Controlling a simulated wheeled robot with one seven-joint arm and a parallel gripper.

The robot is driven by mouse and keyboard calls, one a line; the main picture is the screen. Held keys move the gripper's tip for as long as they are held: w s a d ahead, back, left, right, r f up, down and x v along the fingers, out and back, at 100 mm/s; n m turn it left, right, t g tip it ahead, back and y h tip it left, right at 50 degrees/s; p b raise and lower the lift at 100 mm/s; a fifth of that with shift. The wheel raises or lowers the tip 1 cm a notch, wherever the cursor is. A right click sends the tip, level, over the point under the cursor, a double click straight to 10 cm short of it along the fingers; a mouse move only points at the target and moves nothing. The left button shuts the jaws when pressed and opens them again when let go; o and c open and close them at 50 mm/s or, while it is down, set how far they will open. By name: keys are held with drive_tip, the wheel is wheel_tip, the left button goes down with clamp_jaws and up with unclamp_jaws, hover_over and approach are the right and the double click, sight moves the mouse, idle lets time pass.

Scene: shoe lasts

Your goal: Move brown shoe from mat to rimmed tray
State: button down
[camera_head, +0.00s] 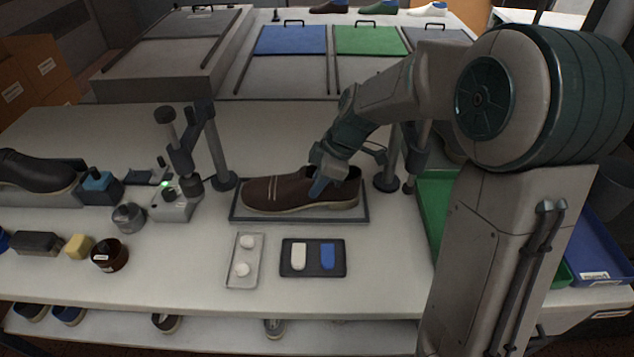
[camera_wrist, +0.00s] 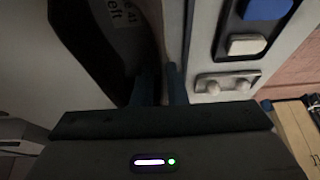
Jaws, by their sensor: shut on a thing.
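The brown shoe (camera_head: 283,192) lies on the dark-edged mat (camera_head: 300,218) in the middle of the table, toe to the left. My gripper (camera_head: 322,186) reaches down to the shoe's opening from above and is shut on its near side wall. In the wrist view my two fingertips (camera_wrist: 160,85) pinch that wall, and the shoe's inside (camera_wrist: 105,40) shows printed lettering. The green rimmed tray (camera_head: 428,215) is to the right, partly hidden behind my arm. A blue rimmed tray (camera_head: 598,243) stands farther right.
A small tray with two white knobs (camera_head: 244,260) and a dark tray with a white and a blue block (camera_head: 312,258) lie just in front of the mat. Posts (camera_head: 215,150) stand behind it. Jars, a brush and a device with a green light (camera_head: 172,200) are at left.

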drive_tip(key=shift+f, duration=0.15)
idle(0.3)
drive_tip(key=c, duration=1.4)
unclamp_jaws()
drive_tip(key=shift+o, duration=0.2)
